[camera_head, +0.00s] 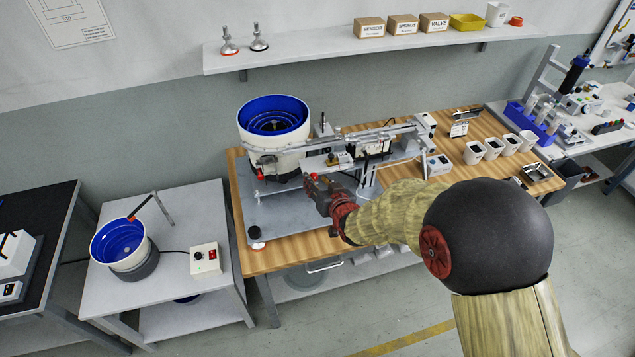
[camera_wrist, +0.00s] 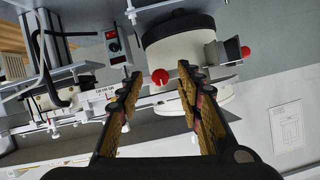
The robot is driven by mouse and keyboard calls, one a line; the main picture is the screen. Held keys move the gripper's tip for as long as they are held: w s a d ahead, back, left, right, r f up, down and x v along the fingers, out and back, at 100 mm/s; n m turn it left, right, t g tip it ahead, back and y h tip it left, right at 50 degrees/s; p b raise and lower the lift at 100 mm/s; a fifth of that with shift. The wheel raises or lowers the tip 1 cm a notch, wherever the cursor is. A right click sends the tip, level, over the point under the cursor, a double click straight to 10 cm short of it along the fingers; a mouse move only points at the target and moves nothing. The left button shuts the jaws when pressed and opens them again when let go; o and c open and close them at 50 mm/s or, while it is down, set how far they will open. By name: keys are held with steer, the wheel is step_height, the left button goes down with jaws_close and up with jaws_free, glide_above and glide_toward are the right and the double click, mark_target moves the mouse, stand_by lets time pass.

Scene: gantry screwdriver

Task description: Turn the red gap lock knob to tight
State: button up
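Two red knobs show on the feeder machine, and I cannot read which is the gap lock knob. One round red knob (camera_wrist: 160,76) appears between my fingertips in the wrist view, in front of the white bowl body; a red knob also shows beside my gripper in the head view (camera_head: 314,176). The other red knob (camera_wrist: 245,51) sits off to the right in the wrist view. My gripper (camera_wrist: 159,76) is open, with a finger on each side of the first knob in the picture. Visible gaps separate it from both fingertips. Any tight marking is unreadable.
A blue-lined bowl feeder (camera_head: 273,125) stands behind my gripper, with a metal rail assembly (camera_head: 390,135) running right. The wooden bench (camera_head: 285,258) holds white cups (camera_head: 474,152) at right. A wall shelf (camera_head: 380,45) is above; a second blue bowl (camera_head: 120,243) stands left.

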steer(key=c, duration=0.3)
jaws_close()
stand_by(0.3)
